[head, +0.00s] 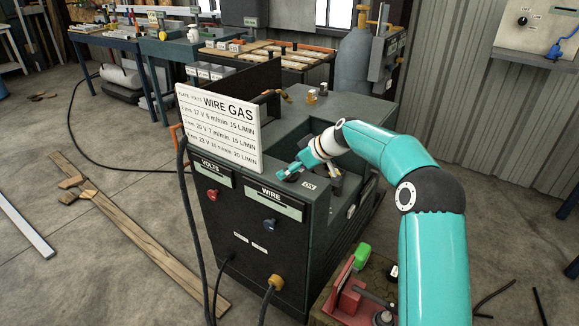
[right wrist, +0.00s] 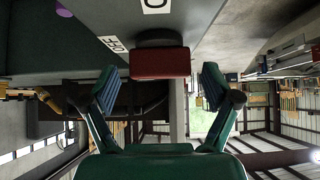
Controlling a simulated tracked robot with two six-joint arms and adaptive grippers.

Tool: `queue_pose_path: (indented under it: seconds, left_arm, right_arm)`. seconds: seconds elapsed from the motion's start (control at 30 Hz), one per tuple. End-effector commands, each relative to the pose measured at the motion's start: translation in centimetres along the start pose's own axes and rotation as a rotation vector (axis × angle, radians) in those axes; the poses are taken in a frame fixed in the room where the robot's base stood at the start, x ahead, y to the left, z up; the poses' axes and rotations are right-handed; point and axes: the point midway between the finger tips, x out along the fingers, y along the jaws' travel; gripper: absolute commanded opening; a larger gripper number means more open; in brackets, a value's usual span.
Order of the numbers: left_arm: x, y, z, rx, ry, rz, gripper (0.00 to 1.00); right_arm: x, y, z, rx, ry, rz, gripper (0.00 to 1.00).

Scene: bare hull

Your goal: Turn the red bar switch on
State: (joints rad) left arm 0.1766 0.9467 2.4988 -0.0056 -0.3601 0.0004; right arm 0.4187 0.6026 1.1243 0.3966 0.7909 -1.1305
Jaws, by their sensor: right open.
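The red bar switch (right wrist: 160,63) shows in the right wrist view as a short red bar on a dark round base, on a grey panel. An OFF label (right wrist: 112,43) lies to its left in that view, and another white label, partly cut off, is above it. My right gripper (right wrist: 161,84) is open, with one finger on each side of the bar and gaps visible between them. In the head view my right gripper (head: 293,170) is over the recess of the dark welding machine (head: 290,225), near an ON label (head: 308,186). I cannot make out the bar there. My left gripper is not in view.
A white WIRE GAS sign (head: 217,127) stands left of my gripper on the machine. A red knob (head: 213,195) and a blue knob (head: 270,224) are on its front. A red vise (head: 350,285) is in front, and a gas cylinder (head: 354,62) stands behind.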

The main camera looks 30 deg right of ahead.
Motion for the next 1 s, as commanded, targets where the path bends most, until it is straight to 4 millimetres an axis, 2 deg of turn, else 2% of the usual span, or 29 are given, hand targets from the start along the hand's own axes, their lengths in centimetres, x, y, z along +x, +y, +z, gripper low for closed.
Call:
queue_pose_path:
  seconds: [0.13,0.43,0.77,0.8,1.0]
  left_arm:
    - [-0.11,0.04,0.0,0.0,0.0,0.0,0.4]
    - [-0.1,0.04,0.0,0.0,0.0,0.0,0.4]
    - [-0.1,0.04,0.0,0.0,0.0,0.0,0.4]
    - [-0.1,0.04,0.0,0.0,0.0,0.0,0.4]
    - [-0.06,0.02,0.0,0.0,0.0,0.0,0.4]
  right_arm:
    - [0.91,0.01,-0.01,0.0,0.0,0.001,0.88]
    - [1.05,0.01,0.0,0.0,0.001,0.001,0.86]
    - [1.03,0.0,0.0,0.0,0.0,0.001,0.31]
    - [1.03,0.0,0.0,0.0,0.0,0.001,0.28]
    - [1.04,-0.05,0.0,0.008,0.0,0.009,0.28]
